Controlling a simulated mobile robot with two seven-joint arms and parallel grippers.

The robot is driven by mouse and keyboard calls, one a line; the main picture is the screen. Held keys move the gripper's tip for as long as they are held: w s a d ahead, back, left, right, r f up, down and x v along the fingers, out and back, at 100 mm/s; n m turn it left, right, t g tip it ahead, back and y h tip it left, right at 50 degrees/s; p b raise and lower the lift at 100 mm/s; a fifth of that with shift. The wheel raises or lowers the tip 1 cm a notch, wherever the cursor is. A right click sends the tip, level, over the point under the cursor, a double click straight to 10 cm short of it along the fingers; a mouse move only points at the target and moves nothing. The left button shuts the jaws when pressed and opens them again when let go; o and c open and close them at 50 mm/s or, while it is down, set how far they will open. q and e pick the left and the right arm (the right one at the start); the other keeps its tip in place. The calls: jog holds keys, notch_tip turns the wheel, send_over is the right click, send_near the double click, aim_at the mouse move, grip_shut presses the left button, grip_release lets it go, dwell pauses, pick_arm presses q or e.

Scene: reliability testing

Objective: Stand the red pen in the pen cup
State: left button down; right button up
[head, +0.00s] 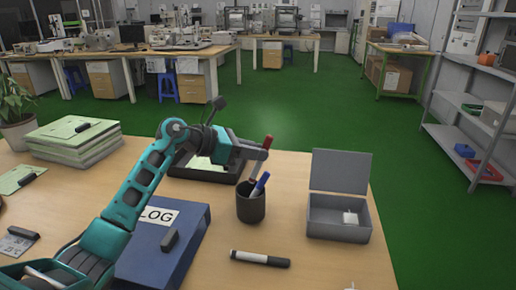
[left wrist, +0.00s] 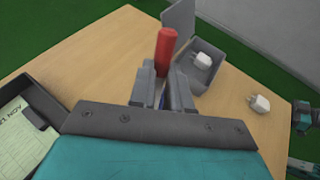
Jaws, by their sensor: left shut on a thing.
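The red pen (head: 267,142) is held in my left gripper (head: 262,154), its red end sticking up above the jaws. It also shows upright between the fingers in the left wrist view (left wrist: 166,46). The dark pen cup (head: 250,207) stands on the table below the gripper, with a blue pen (head: 261,182) leaning in it. The red pen's lower part shows just above the cup; its tip is hard to make out against the blue pen. The cup is hidden in the left wrist view. Teal and dark parts of my right arm show at that view's right edge; its jaws cannot be made out.
A grey open-lidded box (head: 338,226) with a white plug (head: 350,217) inside stands right of the cup. A black-and-white marker (head: 260,259) lies in front. A blue LOG binder (head: 165,250) lies left, a paper tray (head: 205,172) behind. Another plug (left wrist: 258,103) lies on the table.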

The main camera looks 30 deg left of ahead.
aim_at(254, 168)
pick_arm(q)
jog(key=shift+s+a+f+b, duration=0.2)
jog(key=shift+f+b, duration=0.3)
jog(key=shift+f, duration=0.15)
jog(key=shift+s+a+f+b, duration=0.2)
jog(key=shift+f+b, duration=0.25)
jog(key=shift+f, duration=0.25)
jog(key=shift+s+a+f+b, duration=0.15)
jog(key=shift+a+f+b, duration=0.05)
jog(key=shift+f+b, duration=0.4)
jog(key=c, duration=1)
grip_release()
jog(key=shift+a, duration=0.1)
jog(key=v, duration=1.2)
jog(key=shift+s+a, duration=0.25)
jog(key=shift+r, duration=0.1)
